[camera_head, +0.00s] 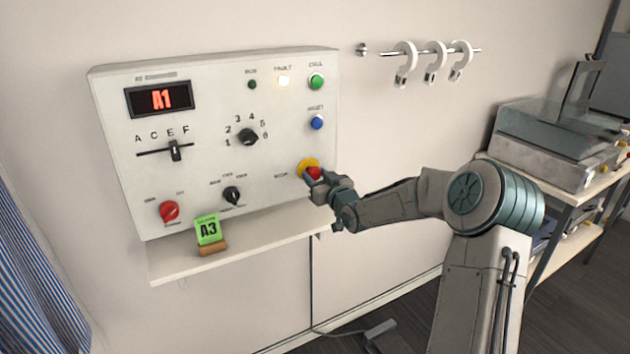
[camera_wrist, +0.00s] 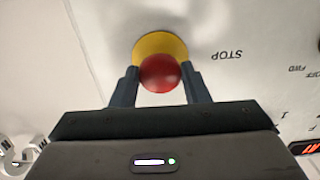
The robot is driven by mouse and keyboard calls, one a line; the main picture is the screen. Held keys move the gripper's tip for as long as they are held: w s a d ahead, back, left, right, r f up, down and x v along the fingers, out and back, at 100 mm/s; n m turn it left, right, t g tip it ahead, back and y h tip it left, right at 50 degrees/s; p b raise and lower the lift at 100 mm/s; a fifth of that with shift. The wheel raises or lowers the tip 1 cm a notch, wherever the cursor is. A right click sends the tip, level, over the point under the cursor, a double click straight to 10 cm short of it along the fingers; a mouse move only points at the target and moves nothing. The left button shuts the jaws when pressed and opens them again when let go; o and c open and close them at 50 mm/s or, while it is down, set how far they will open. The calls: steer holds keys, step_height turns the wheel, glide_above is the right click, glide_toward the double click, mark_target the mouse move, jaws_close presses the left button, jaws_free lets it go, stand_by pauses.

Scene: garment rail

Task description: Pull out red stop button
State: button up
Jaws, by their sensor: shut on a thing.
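The red stop button (camera_head: 314,173) sits on a yellow disc (camera_head: 307,164) at the lower right of the white control panel (camera_head: 200,90). The label STOP is beside it. My gripper (camera_head: 313,180) is at the panel, shut on the red button. In the wrist view the red button (camera_wrist: 160,73) lies between the two fingers, one at each side, in front of the yellow disc (camera_wrist: 150,45). Whether the button is pushed in or pulled out I cannot tell.
Above the button are a blue button (camera_head: 317,122) and a green button (camera_head: 316,82). A black rotary knob (camera_head: 232,195) is to its left. A shelf (camera_head: 190,264) below the panel holds a green A3 card (camera_head: 209,230). Free wall lies to the right.

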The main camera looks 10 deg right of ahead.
steer(key=shift+f, duration=0.2)
jaws_close()
steer(key=o, duration=1.1)
jaws_free()
steer(key=shift+o, duration=1.3)
steer(key=shift+s+d+r, duration=0.15)
steer(key=shift+s+r, duration=0.05)
steer(key=shift+s, duration=0.05)
steer(key=b+v, duration=0.1)
steer(key=v, duration=1.2)
steer(key=shift+s+b, duration=0.3)
